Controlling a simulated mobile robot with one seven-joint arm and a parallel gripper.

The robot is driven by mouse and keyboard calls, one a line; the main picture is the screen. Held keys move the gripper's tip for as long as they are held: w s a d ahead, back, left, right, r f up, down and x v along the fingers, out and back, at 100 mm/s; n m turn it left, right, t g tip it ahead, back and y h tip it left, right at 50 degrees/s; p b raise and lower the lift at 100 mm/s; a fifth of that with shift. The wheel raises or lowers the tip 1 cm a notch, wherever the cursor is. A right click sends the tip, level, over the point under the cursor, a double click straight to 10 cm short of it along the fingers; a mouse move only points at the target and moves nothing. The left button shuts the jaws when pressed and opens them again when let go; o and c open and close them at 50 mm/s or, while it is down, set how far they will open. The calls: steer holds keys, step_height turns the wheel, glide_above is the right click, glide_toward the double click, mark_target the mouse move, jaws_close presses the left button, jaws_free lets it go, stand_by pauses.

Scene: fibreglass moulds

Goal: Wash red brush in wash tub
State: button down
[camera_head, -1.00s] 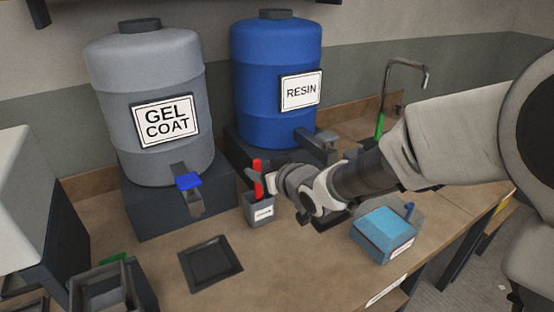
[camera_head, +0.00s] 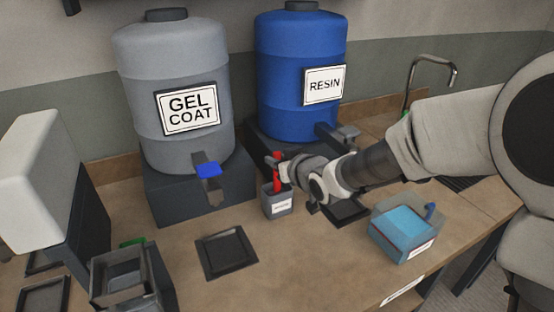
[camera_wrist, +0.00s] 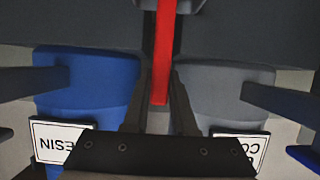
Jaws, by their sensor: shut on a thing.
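The red brush (camera_head: 276,170) stands upright in a small grey labelled cup (camera_head: 278,206) on the bench, in front of the resin drum. My gripper (camera_head: 281,172) is at the brush from the right, shut on its handle. In the wrist view the red handle (camera_wrist: 163,60) runs between the two dark fingers of my gripper (camera_wrist: 160,95). The brush's lower end is hidden in the cup. The wash tub (camera_head: 402,232), a clear box with blue liquid and a white label, stands on the bench to the right. A blue item (camera_head: 430,210) shows at its rim.
The gel coat drum (camera_head: 172,75) and resin drum (camera_head: 300,60) stand on dark blocks behind, taps facing forward. A dark square tray (camera_head: 226,252) lies in front, another (camera_head: 346,211) between cup and tub. Grey bins (camera_head: 125,275) fill the front left. A faucet (camera_head: 430,65) is at the back right.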

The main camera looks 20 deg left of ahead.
steer(key=shift+r, duration=0.1)
steer(key=shift+r+p, duration=4.3)
steer(key=shift+r, duration=1.15)
steer(key=shift+d, duration=0.1)
